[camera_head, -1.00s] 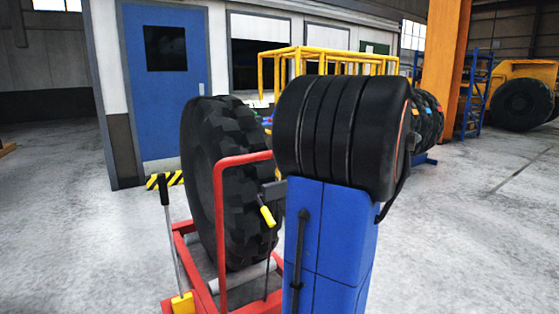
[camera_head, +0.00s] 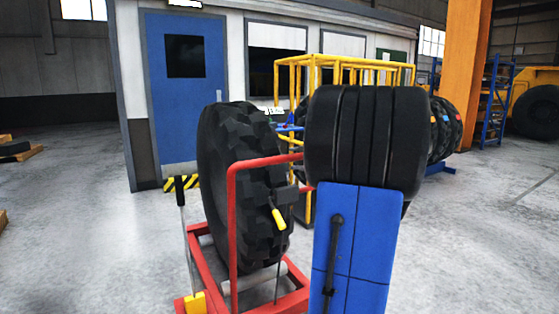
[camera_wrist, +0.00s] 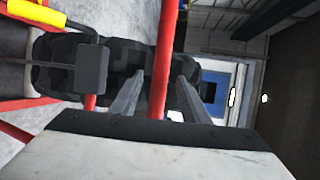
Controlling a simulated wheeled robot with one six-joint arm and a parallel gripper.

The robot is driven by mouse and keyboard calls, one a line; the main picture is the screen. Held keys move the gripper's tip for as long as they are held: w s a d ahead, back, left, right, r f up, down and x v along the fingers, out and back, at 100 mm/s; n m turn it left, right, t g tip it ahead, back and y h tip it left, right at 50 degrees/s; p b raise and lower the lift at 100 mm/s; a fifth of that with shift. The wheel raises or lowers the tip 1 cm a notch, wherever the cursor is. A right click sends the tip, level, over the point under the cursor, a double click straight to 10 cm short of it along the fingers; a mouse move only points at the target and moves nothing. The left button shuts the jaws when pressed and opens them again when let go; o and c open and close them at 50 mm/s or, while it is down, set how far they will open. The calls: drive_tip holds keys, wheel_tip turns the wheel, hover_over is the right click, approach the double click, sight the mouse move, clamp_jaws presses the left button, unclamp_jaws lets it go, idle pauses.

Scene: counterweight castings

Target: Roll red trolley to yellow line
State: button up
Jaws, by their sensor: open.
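The red trolley (camera_head: 232,230) stands in front of me in the head view, with a large black tyre (camera_head: 237,185) upright on it. Its red push handle shows as a bar (camera_wrist: 163,70) in the wrist view. The fingers of my gripper (camera_wrist: 158,92) are apart, one on each side of this bar in the picture; I cannot tell whether they touch it. In the head view my own arm hides the gripper and the handle's right end. A yellow-gripped lever (camera_head: 279,219) with a dark box sits beside the handle. No yellow floor line can be made out.
A blue door (camera_head: 186,90) with a black-yellow striped strip (camera_head: 181,183) at its foot is behind the trolley. A yellow frame (camera_head: 345,70) and several tyres (camera_head: 447,130) stand behind on the right. Open grey floor (camera_head: 80,220) lies left.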

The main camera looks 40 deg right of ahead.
sight(279, 159)
drive_tip(key=x, duration=0.8)
drive_tip(key=shift+w+f, duration=0.1)
drive_tip(key=shift+w, duration=0.25)
drive_tip(key=shift+c, duration=0.7)
clamp_jaws()
